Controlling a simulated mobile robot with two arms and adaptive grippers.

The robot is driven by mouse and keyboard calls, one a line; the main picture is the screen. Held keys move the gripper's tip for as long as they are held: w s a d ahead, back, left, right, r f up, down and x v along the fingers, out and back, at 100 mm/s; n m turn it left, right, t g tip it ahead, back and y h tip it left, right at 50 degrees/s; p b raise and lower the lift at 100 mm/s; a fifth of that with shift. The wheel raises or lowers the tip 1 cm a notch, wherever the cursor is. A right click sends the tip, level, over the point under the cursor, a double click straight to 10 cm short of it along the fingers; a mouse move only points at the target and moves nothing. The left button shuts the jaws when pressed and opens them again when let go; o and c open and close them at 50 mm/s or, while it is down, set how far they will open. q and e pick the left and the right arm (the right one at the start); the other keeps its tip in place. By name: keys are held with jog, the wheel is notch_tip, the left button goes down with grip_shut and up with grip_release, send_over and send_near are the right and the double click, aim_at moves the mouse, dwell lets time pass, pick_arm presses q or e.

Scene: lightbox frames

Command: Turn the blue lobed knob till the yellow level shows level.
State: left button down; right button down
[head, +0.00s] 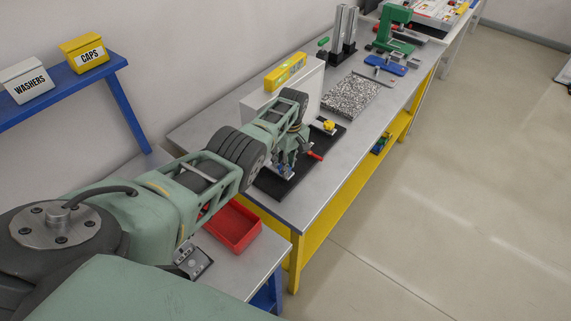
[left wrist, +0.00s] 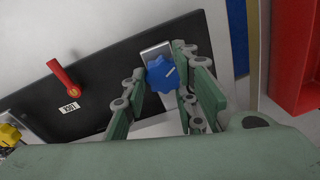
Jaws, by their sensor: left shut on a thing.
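The blue lobed knob (left wrist: 161,73) shows in the left wrist view, with a pale line on its face, in front of a light metal block at the black base plate's edge. My left gripper (left wrist: 159,66) has one finger on each side of it and is shut on it. In the head view my left gripper (head: 285,168) reaches down to the black plate and hides most of the knob. The yellow level (head: 285,72) lies on top of a white upright block (head: 311,90). Its bubble is too small to read. My right gripper is not in view.
On the black base plate (left wrist: 105,58) stand a red lever (left wrist: 65,78) and a yellow knob (left wrist: 8,135). A red tray (head: 233,227) sits nearer. A speckled plate (head: 351,95), green press (head: 391,27) and metal uprights (head: 345,30) stand farther along the bench.

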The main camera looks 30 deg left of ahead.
pick_arm(q)
jog(key=n, duration=0.1)
jog(key=w+n, duration=0.1)
jog(key=n, duration=0.1)
jog(key=shift+r, duration=0.35)
jog(key=c, duration=2.5)
grip_release()
jog(key=shift+a+n+b, duration=0.2)
jog(key=shift+n+b, duration=0.2)
jog(key=shift+n, duration=0.8)
jog(key=shift+c, duration=0.2)
jog(key=shift+a, duration=0.1)
jog(key=o, duration=1)
jog(key=shift+s+f, duration=0.1)
jog(key=shift+s, duration=0.05)
